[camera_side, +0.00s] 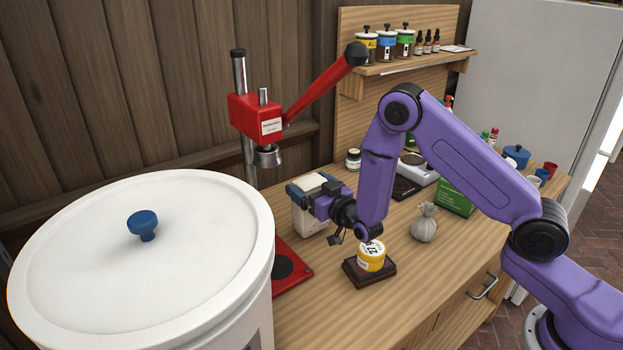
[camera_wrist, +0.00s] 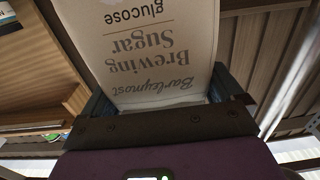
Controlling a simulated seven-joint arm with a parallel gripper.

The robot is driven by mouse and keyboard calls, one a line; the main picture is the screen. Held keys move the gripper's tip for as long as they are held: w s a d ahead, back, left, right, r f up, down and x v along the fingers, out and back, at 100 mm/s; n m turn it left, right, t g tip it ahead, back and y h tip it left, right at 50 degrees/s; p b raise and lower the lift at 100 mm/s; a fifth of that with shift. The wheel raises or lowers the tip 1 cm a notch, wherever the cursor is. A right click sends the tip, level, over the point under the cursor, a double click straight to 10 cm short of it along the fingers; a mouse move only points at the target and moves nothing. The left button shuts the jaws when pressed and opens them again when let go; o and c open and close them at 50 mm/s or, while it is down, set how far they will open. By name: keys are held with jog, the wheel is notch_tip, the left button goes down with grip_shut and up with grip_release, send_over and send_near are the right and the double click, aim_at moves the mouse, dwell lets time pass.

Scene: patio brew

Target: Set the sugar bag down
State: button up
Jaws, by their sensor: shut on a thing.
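The sugar bag (camera_side: 308,217) is a whitish bag in the side view, upright at the back of the wooden counter, just right of the red capper's column. My gripper (camera_side: 315,188) reaches it from the right and is shut on its upper part. In the wrist view the sugar bag (camera_wrist: 150,45) fills the middle, its label reading "Barleymost Brewing Sugar" and "glucose" upside down. My gripper's fingers (camera_wrist: 168,92) lie along both sides of it. The bag's bottom is partly hidden, and I cannot tell whether it touches the counter.
The red bottle capper (camera_side: 257,115) stands behind the bag, its red base (camera_side: 290,268) in front. A yellow tin (camera_side: 371,256) on a dark block, a grey sack (camera_side: 425,223) and a green box (camera_side: 456,198) stand to the right. A big white lidded bucket (camera_side: 140,255) fills the left front.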

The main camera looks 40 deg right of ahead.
jog(key=shift+f, duration=0.3)
jog(key=o, duration=1.7)
jog(key=shift+f, duration=0.15)
jog(key=shift+r, duration=0.2)
jog(key=s+r, duration=0.2)
jog(key=r, duration=0.1)
jog(key=s+r, duration=0.1)
jog(key=r, duration=0.1)
jog(key=shift+r, duration=0.95)
